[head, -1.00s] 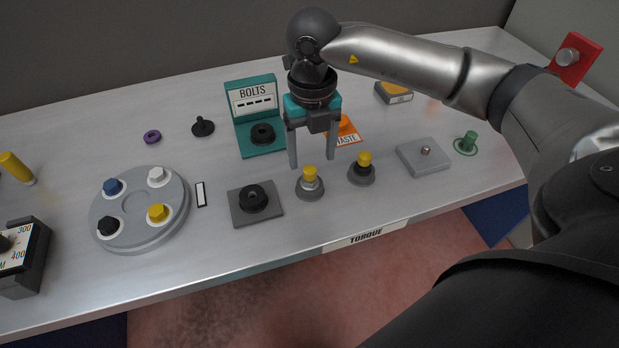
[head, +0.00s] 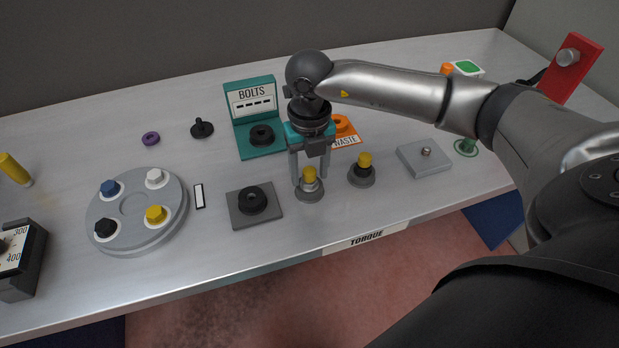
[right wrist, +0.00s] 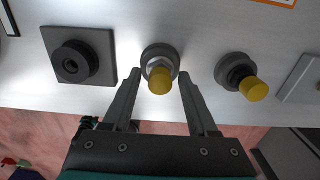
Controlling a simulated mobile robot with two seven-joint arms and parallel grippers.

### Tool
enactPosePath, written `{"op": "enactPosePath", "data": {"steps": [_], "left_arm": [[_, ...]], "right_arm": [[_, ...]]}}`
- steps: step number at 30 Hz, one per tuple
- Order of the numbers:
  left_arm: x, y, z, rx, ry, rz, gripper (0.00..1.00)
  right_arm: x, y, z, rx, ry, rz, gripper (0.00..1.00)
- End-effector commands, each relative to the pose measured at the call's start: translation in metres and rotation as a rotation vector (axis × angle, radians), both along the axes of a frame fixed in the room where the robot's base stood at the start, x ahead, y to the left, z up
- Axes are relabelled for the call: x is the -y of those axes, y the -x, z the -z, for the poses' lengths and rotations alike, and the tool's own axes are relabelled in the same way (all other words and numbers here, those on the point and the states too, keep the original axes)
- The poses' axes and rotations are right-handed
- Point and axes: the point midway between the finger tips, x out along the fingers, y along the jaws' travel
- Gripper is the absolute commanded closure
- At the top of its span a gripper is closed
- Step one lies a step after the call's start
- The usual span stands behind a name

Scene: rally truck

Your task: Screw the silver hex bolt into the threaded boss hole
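The silver hex bolt (head: 310,183) with a yellow top stands upright in a round grey holder near the table's front edge. It also shows in the right wrist view (right wrist: 159,75). My right gripper (head: 309,177) points down, with its fingers on either side of the bolt. In the right wrist view the gripper (right wrist: 159,76) is open, with gaps between the fingers and the bolt. The black boss with a round hole (head: 253,199) sits on a square grey plate left of the bolt; it also shows in the right wrist view (right wrist: 72,61). My left gripper is out of view.
A black bolt with a yellow top (head: 363,168) stands close right of the silver one. A grey block (head: 424,158) lies further right. The teal BOLTS stand (head: 254,108) is behind, and a round tray (head: 137,243) with several coloured bolts is at left.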

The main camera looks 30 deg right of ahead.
Motion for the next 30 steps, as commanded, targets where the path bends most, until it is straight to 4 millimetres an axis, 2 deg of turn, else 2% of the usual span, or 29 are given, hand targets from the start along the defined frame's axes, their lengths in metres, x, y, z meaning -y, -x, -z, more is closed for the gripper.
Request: {"op": "enactPosePath", "data": {"steps": [2, 15, 30], "left_arm": [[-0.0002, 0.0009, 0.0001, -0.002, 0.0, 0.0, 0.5], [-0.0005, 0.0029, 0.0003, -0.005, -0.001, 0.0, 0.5], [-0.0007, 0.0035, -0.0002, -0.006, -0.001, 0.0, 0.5]], "right_arm": [[-0.0001, 0.0, -0.0002, 0.0, 0.0, 0.0, 0.51], [0.0, -0.0001, -0.0005, 0.0, 0.0, 0.0, 1.0], [0.0001, -0.0004, -0.0029, 0.002, 0.0, 0.0, 1.0]]}}
